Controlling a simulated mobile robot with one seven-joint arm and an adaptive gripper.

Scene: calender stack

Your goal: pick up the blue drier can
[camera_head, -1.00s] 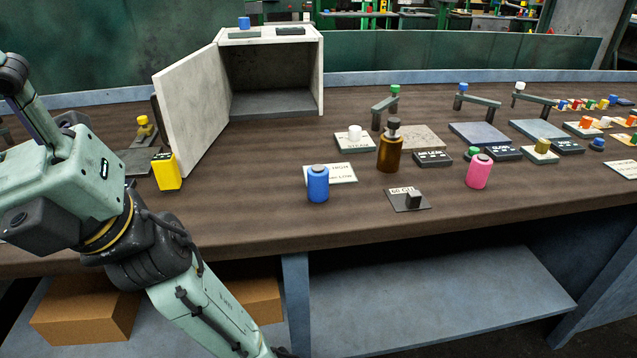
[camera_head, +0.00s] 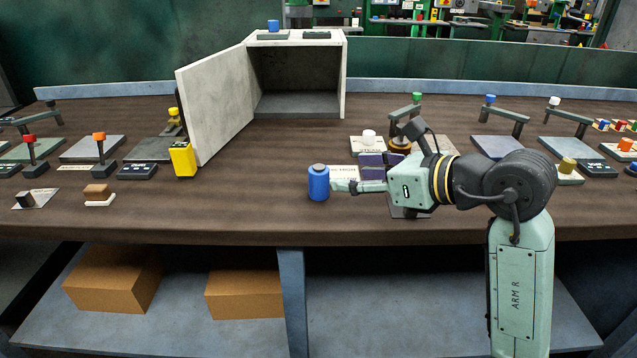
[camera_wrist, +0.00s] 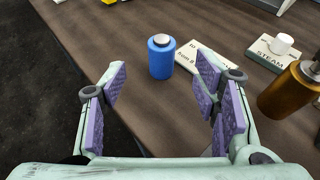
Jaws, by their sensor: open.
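The blue drier can (camera_head: 318,183) is a small upright cylinder with a grey top, standing on the brown bench (camera_head: 270,222) near its front edge. It also shows in the wrist view (camera_wrist: 160,58), ahead of my fingers and roughly midway between them. My gripper (camera_head: 358,178) is just right of the can in the head view, low over the bench and pointing left at it. In the wrist view my gripper (camera_wrist: 163,95) is open and empty, its purple pads wide apart. The can appears beyond the pads; whether a fingertip touches it I cannot tell.
A white label plate (camera_wrist: 205,65) lies beside the can. A brown bottle (camera_wrist: 290,92) stands to the right in the wrist view. A yellow block (camera_head: 184,160) and an open white cabinet (camera_head: 298,80) stand behind to the left.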

